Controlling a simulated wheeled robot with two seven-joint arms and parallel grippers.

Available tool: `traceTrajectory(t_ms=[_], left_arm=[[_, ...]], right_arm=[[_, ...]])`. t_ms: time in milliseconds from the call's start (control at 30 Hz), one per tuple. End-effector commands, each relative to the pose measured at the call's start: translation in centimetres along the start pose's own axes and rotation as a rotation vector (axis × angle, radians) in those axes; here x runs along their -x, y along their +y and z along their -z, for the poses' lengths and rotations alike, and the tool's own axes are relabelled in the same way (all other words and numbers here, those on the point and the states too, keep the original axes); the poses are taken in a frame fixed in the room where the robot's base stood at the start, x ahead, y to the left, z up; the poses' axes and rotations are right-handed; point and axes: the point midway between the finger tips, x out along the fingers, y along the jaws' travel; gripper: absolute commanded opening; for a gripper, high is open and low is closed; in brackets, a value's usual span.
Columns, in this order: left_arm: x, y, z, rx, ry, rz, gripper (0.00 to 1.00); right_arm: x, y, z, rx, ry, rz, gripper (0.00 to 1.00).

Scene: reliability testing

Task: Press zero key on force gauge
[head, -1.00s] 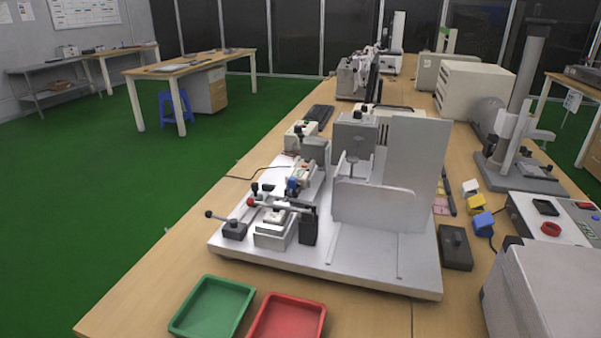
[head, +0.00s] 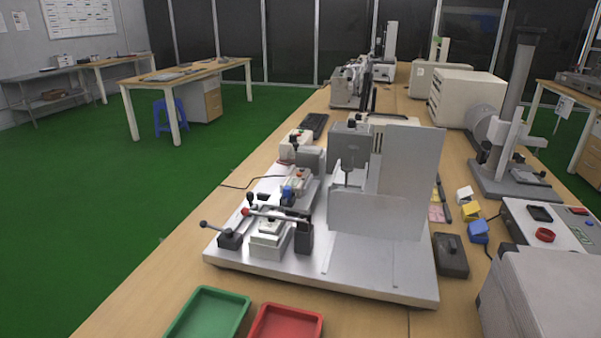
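A metal test fixture with a silver base plate (head: 330,276) stands on the bench in front of me. On its left part are a small cream unit with a lever (head: 268,237), a cream unit with small coloured buttons (head: 297,182) and another cream unit (head: 296,143) behind. I cannot tell which unit is the force gauge; no zero key is readable. Neither of my grippers is in view.
A green tray (head: 209,317) and a red tray (head: 286,325) lie at the near edge. A dark box (head: 450,256), coloured blocks (head: 472,211) and a control box with a red button (head: 545,235) stand to the right. A tall stand (head: 515,110) is behind them.

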Motion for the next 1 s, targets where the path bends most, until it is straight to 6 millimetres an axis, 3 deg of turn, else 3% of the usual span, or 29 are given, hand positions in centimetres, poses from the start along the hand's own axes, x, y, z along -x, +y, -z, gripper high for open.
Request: traceTrajectory(t_ms=[367, 567, 1000], left_arm=[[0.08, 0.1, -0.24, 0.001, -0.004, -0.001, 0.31], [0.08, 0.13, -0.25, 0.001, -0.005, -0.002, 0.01], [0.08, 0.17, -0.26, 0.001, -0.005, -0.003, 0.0]], right_arm=[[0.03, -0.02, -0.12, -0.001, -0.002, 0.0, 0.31], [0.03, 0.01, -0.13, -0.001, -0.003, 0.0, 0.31], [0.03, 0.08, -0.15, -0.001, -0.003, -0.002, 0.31]])
